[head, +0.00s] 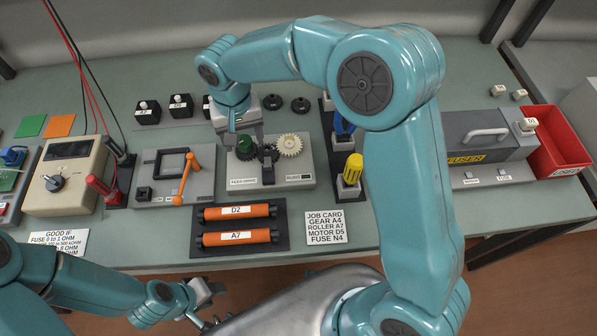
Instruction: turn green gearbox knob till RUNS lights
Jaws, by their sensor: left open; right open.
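The gearbox (297,175) is a grey plate at the middle of the bench, with a white gear (290,145), dark gears and a label reading RUNS (299,177). Its green knob (245,146) stands at the plate's left side. My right gripper (243,138) points down over the green knob, jaws open. I cannot tell whether the fingers touch it. I cannot make out a lit lamp by RUNS. My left gripper (208,302) is open and empty in front of the bench's near edge, well away from the gearbox.
Two orange rollers (237,236) lie in a dark tray before the gearbox. A job card (325,228) lies right of them. A fixture with an orange lever (184,177) is left, a yellow-capped tool (352,170) right. A beige meter (66,176) and red bin (556,150) stand farther out.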

